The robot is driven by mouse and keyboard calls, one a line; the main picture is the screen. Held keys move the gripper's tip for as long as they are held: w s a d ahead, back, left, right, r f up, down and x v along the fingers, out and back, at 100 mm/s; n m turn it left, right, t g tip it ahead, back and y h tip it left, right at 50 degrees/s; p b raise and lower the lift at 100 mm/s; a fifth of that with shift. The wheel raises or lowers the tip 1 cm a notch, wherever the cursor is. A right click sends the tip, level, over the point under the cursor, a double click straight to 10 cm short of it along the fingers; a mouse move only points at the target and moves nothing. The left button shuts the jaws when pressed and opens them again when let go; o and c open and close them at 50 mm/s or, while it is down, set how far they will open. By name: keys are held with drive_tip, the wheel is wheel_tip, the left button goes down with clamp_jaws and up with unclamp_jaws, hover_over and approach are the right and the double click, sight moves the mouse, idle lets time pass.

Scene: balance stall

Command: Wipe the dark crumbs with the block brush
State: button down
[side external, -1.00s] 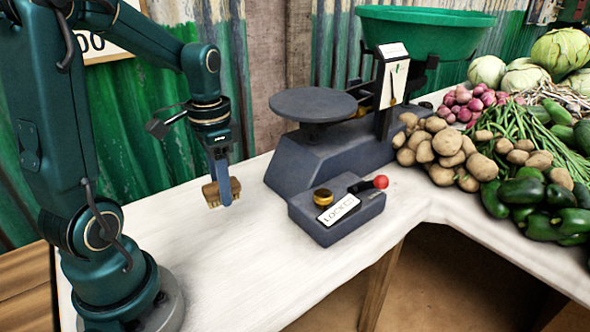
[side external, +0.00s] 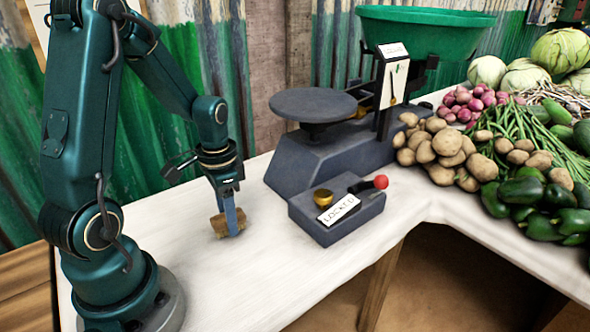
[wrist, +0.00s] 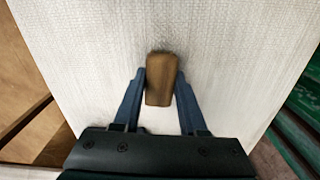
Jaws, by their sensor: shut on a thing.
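The block brush (side external: 220,225) has a brown wooden block. My gripper (side external: 232,226) is shut on it, with a blue finger on each side. In the side external view the brush is low at the white counter and appears to touch it, slightly tilted. In the wrist view the brush (wrist: 160,82) sits between the two fingertips of my gripper (wrist: 161,75); its bristles are hidden. I cannot clearly make out dark crumbs; only a faint dark patch shows around the brush in the wrist view, and it may be shadow.
The grey balance scale (side external: 300,165) stands right of the brush, its low front box (side external: 345,222) with a red-knobbed lever (side external: 380,182) closest. Potatoes (side external: 440,150) and other vegetables lie farther right. The white counter (side external: 250,270) is clear in front, ending at its front edge.

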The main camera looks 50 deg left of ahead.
sight(254, 217)
drive_tip(key=shift+w+f, duration=0.35)
drive_tip(key=shift+w, duration=0.2)
drive_tip(key=shift+w+f, duration=0.3)
drive_tip(key=shift+w, duration=2.6)
drive_tip(key=shift+s, duration=3.5)
drive_tip(key=shift+w+a, duration=0.15)
drive_tip(key=shift+a, duration=0.6)
drive_tip(key=shift+w+d, duration=0.1)
drive_tip(key=shift+w, duration=2.95)
drive_tip(key=shift+s, duration=3.05)
drive_tip(key=shift+s+r, duration=0.1)
drive_tip(key=shift+r, duration=4.2)
